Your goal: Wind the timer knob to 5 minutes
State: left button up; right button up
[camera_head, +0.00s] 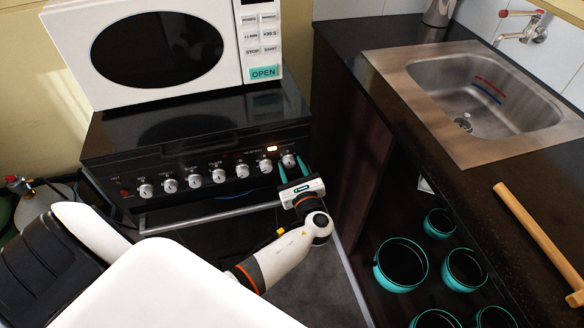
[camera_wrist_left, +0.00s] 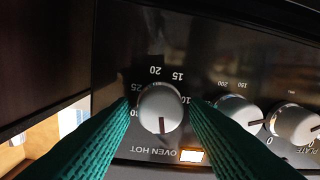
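The timer knob (camera_head: 289,160) is the rightmost white knob on the stove's black front panel. In the left wrist view the panel is upside down, and the knob (camera_wrist_left: 160,110) has numbers 10, 15, 20 and 25 around it. Its dark mark points down in that picture, away from the 15 and 20. My left gripper (camera_head: 292,171) is at the panel, its teal fingers apart on either side of the knob. In the left wrist view the fingers (camera_wrist_left: 162,112) flank it with a narrow gap showing at each side. My right gripper is not in view.
Several other knobs (camera_head: 219,176) line the panel left of the timer, above a metal oven handle (camera_head: 210,216). An orange light (camera_wrist_left: 191,155) glows by the knob. A white microwave (camera_head: 240,50) stands on the stove. A dark counter with a sink (camera_head: 480,90) is at right.

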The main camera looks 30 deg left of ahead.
pick_arm(q)
jog(key=c, duration=0.7)
dwell(1.3)
jog(key=o, duration=1)
jog(key=shift+b+v, duration=0.55)
jog(key=shift+v, duration=5.55)
